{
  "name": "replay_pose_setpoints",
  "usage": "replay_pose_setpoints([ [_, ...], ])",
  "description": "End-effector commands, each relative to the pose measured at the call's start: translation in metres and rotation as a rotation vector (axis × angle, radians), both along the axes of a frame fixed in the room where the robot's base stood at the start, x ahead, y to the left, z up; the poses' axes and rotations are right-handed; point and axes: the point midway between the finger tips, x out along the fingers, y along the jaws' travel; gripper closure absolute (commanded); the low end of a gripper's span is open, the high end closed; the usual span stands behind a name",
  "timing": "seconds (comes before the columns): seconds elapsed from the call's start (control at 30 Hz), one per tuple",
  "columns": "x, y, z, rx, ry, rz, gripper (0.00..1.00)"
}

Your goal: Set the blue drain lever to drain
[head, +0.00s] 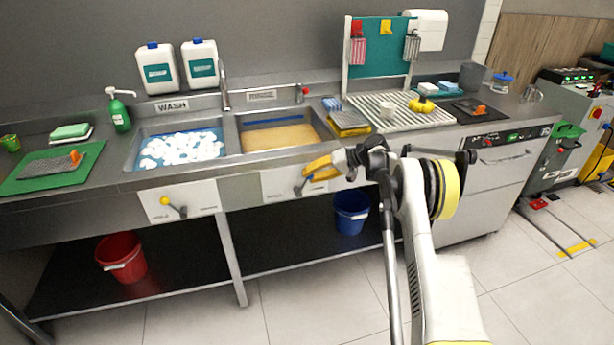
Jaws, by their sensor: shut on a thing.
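The blue drain lever (299,188) is on a white panel (280,190) on the sink front, below the right basin. Only a small, dark bluish part of it shows, slanting down to the left. My gripper (309,172), with yellow-orange fingers, is at this panel, shut on the lever's upper end. The fingers hide that end and part of the panel. The panel's markings are too small to read, so I cannot tell which setting the lever points at.
The right basin (280,137) holds brownish liquid; the left basin (180,150) holds foamy blue water. A yellow-knobbed lever (166,202) is on the left panel. A blue bucket (351,213) and a red bucket (121,258) stand on the lower shelf. The floor in front is clear.

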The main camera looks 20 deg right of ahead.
Motion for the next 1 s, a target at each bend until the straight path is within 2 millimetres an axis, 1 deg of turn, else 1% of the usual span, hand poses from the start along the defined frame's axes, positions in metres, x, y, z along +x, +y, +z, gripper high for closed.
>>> replay_pose_setpoints([
  [0.03,0.0030,-0.0017,0.0017,0.012,-0.006,-0.009,1.00],
  [0.53,0.0028,-0.0024,0.0022,0.031,-0.006,-0.009,1.00],
  [0.57,0.0027,-0.0024,0.0023,0.031,-0.006,-0.009,0.71],
  [0.6,0.0025,-0.0023,0.0020,0.030,-0.006,-0.008,0.59],
  [0.63,0.0022,-0.0023,0.0019,0.030,-0.005,-0.007,0.52],
  [0.9,0.0012,-0.0023,0.0006,0.028,-0.003,-0.005,0.52],
  [1.0,-0.0007,-0.0059,0.0030,0.028,-0.003,-0.006,0.52],
])
